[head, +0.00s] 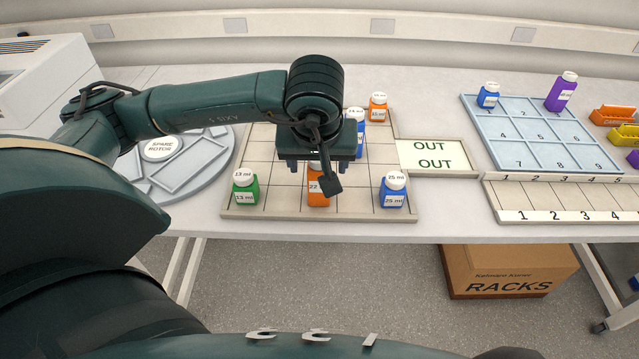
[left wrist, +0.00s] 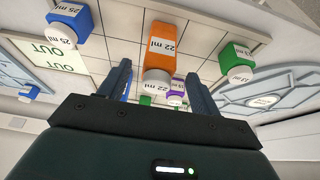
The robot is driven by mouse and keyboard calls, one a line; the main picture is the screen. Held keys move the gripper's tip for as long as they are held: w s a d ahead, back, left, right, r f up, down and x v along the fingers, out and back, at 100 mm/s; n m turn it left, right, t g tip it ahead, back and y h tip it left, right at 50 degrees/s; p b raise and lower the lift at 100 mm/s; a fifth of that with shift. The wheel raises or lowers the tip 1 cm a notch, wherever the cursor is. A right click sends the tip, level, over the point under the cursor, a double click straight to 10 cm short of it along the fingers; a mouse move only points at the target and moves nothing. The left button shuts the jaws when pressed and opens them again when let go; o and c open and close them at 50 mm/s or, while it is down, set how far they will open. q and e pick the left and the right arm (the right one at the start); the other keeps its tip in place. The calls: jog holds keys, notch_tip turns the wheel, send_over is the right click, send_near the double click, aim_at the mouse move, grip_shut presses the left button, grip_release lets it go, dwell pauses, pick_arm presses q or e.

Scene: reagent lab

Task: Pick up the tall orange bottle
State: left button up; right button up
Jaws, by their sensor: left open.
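The tall orange bottle (head: 318,196) stands upright on the gridded board (head: 270,205), in its front row. My gripper hides its upper part in the head view. In the left wrist view the orange bottle (left wrist: 164,48), marked 22 ml, shows between the lines of the two fingers. My left gripper (head: 322,166) is open and empty. It hangs over the board at the orange bottle's top; I cannot tell whether the bottle is within the jaws. The left gripper's fingers (left wrist: 158,82) look apart from the bottle's sides. My right gripper is not in view.
A green bottle (head: 245,188) stands left of it and a blue bottle (head: 393,190) right. Another blue bottle (head: 361,137) and a smaller orange bottle (head: 378,108) stand behind. The OUT panel (head: 436,158) is clear. A spare rotor (head: 190,180) lies left.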

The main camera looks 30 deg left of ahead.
aim_at(316, 197)
pick_arm(q)
jog(key=p+x, duration=0.1)
jog(key=x, duration=0.4)
jog(key=shift+w+a+f, duration=0.1)
jog(key=shift+w+f, duration=0.15)
jog(key=shift+f, duration=0.05)
jog(key=c, duration=1.1)
